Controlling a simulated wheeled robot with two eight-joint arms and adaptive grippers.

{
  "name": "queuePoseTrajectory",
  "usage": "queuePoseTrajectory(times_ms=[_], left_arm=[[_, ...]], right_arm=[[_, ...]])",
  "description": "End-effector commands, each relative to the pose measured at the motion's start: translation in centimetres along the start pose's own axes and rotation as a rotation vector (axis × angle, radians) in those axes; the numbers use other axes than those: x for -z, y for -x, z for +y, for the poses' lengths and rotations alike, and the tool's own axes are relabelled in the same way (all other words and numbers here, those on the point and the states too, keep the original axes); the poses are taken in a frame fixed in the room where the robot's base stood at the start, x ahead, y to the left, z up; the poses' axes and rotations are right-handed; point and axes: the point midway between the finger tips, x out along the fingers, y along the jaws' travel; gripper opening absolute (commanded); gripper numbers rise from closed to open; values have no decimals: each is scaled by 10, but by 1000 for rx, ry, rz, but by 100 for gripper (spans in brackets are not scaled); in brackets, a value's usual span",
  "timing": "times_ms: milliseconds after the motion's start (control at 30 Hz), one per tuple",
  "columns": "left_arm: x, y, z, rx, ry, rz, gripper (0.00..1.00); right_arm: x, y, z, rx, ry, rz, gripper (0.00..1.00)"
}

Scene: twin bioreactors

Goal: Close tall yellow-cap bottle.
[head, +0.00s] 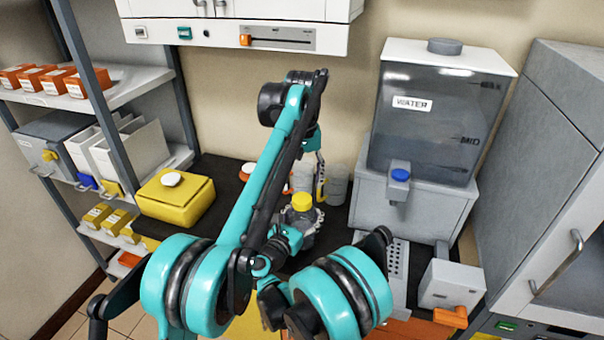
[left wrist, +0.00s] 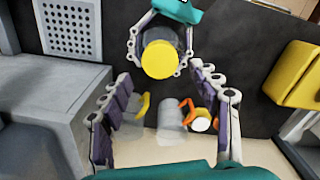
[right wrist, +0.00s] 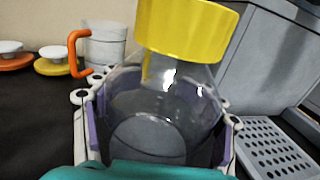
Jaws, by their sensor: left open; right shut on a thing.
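A clear bottle (right wrist: 160,115) with a yellow cap (right wrist: 188,28) stands upright between the fingers of my right gripper (head: 293,222), which is shut around its body. The cap sits over the bottle's neck; how tight it is, I cannot tell. In the left wrist view the cap (left wrist: 159,59) is seen from above, with the right gripper's fingers on both sides of the bottle. My left gripper (head: 318,168) is open, empty and apart from the cap, its fingers pointing toward it.
Grey mugs (head: 335,185) stand behind the bottle, one with an orange handle (right wrist: 78,50). A yellow box (head: 175,198) lies to the left. A water tank (head: 435,115) and a perforated plate (head: 397,268) are at the right. A white cabinet (head: 240,30) hangs above.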

Motion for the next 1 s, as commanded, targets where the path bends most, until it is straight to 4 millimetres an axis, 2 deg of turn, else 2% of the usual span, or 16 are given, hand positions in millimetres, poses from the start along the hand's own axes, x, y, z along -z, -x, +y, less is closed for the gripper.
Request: queuePoseTrajectory(times_ms=[100, 333, 500, 767, 967, 1000], left_arm=[[0, -20, 0, 0, 0, 0, 62], [0, -49, 0, 1, -1, 1, 62], [0, -57, 0, 1, -1, 1, 62], [0, -58, 0, 1, -1, 1, 62], [0, -58, 0, 1, -1, 1, 9], [0, -58, 0, 1, -1, 1, 9]], right_arm=[[0, 0, 0, 0, 0, 0, 0], [0, 0, 0, 0, 0, 0, 0], [0, 0, 0, 0, 0, 0, 0], [0, 0, 0, 0, 0, 0, 0], [0, 0, 0, 0, 0, 0, 0], [0, 0, 0, 0, 0, 0, 0]])
